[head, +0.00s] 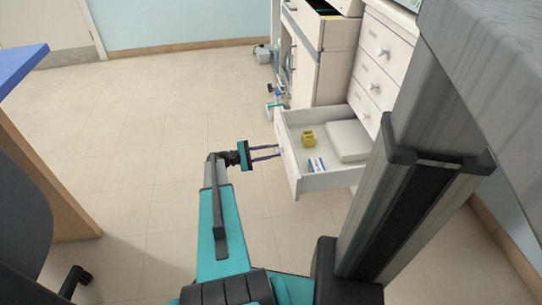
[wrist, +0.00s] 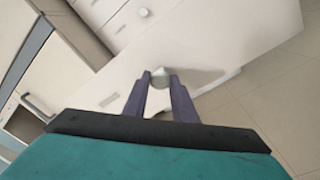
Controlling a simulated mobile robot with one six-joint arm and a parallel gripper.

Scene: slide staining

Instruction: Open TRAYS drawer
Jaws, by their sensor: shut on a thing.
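The drawer (head: 312,186) stands pulled out from the white cabinet near the floor. Inside it are a yellow block-like item (head: 308,138), a blue-and-white item (head: 316,165) and a flat pale box (head: 348,140). My gripper (head: 279,152) is at the drawer's front face, with its two dark fingers pointing at it. In the wrist view, the fingers of my gripper (wrist: 160,75) are closed on a round pale knob (wrist: 158,79) on the drawer front (wrist: 235,35). No readable label shows on this drawer.
More closed drawers with round knobs (head: 381,51) are stacked above the open one. A taller white cabinet (head: 325,70) stands behind. A blue-topped desk (head: 30,130) and a dark chair (head: 25,215) are at the left. The tiled floor (head: 150,110) between is clear.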

